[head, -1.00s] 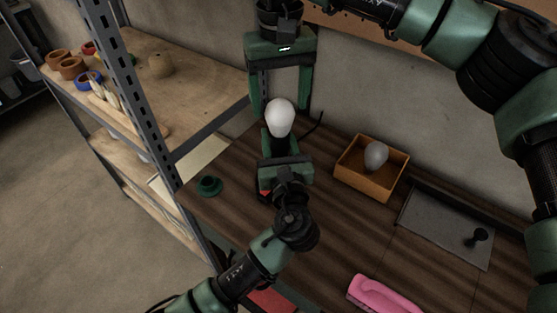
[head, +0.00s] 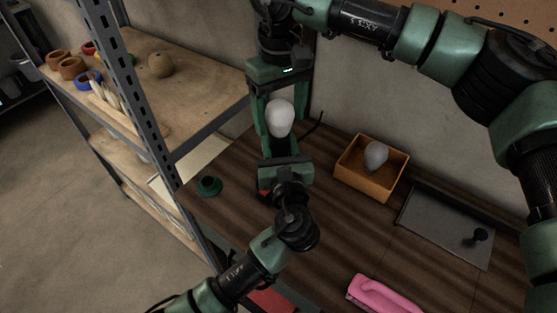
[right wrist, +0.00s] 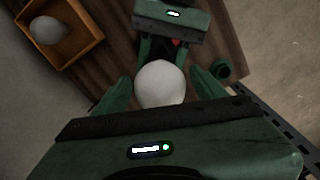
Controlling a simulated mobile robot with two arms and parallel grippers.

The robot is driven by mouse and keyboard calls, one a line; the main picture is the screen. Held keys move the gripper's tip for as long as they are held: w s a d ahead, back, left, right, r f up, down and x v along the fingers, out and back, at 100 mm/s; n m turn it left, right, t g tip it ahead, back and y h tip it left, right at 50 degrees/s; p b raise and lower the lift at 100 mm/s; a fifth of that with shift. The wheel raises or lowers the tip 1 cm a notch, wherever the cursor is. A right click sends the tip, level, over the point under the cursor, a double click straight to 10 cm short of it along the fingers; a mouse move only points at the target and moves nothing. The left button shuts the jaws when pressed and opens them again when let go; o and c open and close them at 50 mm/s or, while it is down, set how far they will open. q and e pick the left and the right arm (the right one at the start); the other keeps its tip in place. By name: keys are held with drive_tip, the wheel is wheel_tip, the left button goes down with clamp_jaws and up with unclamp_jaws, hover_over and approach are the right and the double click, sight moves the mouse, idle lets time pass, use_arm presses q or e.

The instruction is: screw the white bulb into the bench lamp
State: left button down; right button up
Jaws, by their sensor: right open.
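The white bulb (head: 280,118) stands upright above the dark lamp part (head: 280,146), most of which is hidden. I cannot tell how far the bulb is seated. My right gripper (head: 283,134) comes down from above, open, with one finger on each side of the bulb. In the right wrist view the bulb (right wrist: 160,84) sits between the spread fingers, with a gap on each side. My left gripper (right wrist: 166,50) is low at the lamp, its fingers on either side of the dark part below the bulb. Whether they press on it is hidden.
A grey bulb (head: 376,155) lies in an orange box (head: 350,180) to the right. A green round piece (head: 208,186) is left of the lamp. A grey tray (head: 445,228) and a pink object (head: 380,296) lie farther right. A metal shelf post (head: 150,105) stands at left.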

drive_tip(key=shift+f, duration=2.15)
